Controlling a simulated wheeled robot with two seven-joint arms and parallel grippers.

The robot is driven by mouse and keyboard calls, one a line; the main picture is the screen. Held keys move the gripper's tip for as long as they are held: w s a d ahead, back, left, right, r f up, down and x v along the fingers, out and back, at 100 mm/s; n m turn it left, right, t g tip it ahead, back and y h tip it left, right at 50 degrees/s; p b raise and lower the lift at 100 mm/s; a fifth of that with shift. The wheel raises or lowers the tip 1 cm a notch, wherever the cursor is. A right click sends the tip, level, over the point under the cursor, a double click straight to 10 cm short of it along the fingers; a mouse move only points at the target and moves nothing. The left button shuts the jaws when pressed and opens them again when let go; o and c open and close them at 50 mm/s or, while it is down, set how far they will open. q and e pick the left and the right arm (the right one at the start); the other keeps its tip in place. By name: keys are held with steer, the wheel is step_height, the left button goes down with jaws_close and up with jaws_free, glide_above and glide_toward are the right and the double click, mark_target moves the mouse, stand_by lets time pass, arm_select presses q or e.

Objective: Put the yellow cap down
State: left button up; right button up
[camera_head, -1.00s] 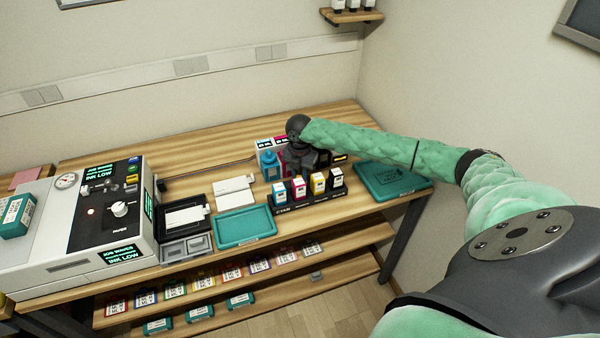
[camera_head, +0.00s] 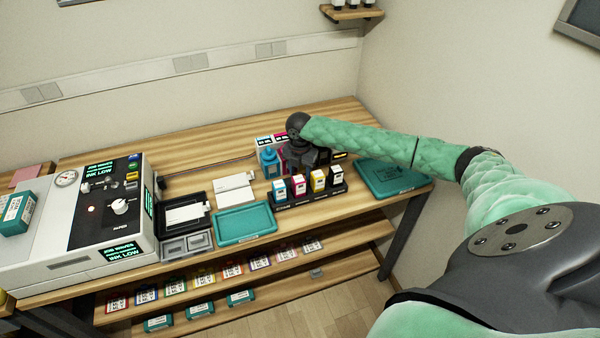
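My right arm comes in from the right, and its dark gripper (camera_head: 300,160) hangs over the back of the table, behind the row of small ink bottles. Its fingertips are hidden or too small to read, so I cannot tell whether it is open or shut. The yellow cap cannot be made out. A white bottle with a yellow label (camera_head: 318,180) stands in the dark rack (camera_head: 310,198), between a magenta-labelled bottle (camera_head: 298,186) and a black-labelled one (camera_head: 336,176). My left gripper is out of view.
A teal tray (camera_head: 245,238) lies in front of the rack's left side. A teal case (camera_head: 392,179) lies at the right table end. A white printing machine (camera_head: 75,245) fills the left. Shelves below hold several ink packs.

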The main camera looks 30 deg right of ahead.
arm_select(q)
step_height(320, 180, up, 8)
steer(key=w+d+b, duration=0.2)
steer(key=b, duration=0.1)
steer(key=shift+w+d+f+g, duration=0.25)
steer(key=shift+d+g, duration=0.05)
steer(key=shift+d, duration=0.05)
arm_select(e)
step_height(320, 180, up, 12)
